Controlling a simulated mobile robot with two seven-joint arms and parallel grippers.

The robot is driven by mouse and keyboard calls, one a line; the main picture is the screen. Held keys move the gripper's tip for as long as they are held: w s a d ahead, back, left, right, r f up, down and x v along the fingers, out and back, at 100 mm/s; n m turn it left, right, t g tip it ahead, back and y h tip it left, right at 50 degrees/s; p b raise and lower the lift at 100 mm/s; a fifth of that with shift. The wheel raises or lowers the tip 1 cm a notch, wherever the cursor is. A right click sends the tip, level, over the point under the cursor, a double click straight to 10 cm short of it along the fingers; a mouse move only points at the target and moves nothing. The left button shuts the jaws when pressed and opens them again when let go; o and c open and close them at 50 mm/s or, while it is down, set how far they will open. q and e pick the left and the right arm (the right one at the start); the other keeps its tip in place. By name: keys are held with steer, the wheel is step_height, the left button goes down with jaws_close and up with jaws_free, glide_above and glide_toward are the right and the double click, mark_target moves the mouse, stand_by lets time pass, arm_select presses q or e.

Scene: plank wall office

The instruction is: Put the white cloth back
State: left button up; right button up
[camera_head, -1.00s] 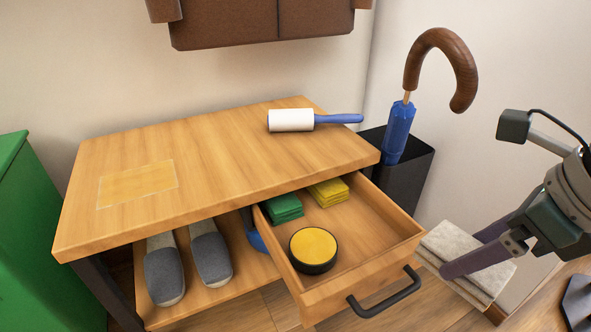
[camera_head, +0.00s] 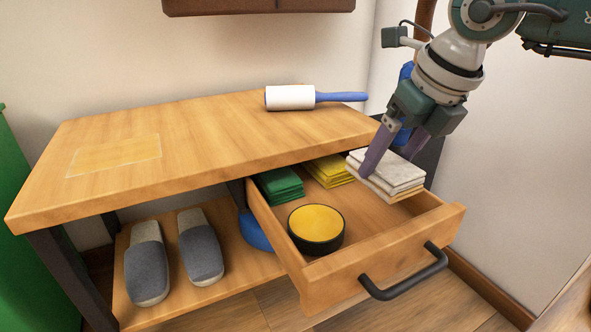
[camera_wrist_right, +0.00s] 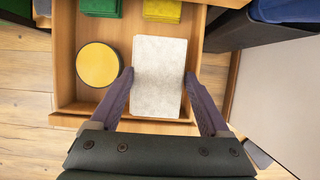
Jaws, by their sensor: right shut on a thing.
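The white cloth (camera_head: 400,176), a folded off-white stack, is held between the fingers of my right gripper (camera_head: 391,160). It is over the right part of the open drawer (camera_head: 385,262); I cannot tell whether it touches the drawer floor. In the right wrist view the cloth (camera_wrist_right: 158,88) lies flat between the two fingers of my right gripper (camera_wrist_right: 158,74). Also in the drawer are a green folded cloth (camera_head: 278,186), a yellow folded cloth (camera_head: 328,172) and a round black tin with a yellow top (camera_head: 316,226). My left gripper is not in view.
A lint roller (camera_head: 290,98) lies on the wooden bench top (camera_head: 220,130), with a yellowish rectangle (camera_head: 115,156) at left. Grey slippers (camera_head: 148,272) stand on the shelf below. A dark bin (camera_head: 428,160) with an umbrella stands behind my right gripper.

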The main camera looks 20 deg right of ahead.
steer(key=b+x, duration=0.1)
steer(key=x, duration=0.2)
steer(key=shift+s+b, duration=0.1)
steer(key=shift+b, duration=0.3)
steer(key=shift+s+f+b, duration=0.15)
steer(key=shift+f+b, duration=0.2)
steer(key=shift+f, duration=0.2)
step_height(320, 180, down, 3)
steer(key=b, duration=0.2)
steer(key=shift+f+b, duration=0.2)
steer(key=shift+b, duration=0.1)
steer(key=shift+r, duration=0.15)
steer(key=o, duration=1)
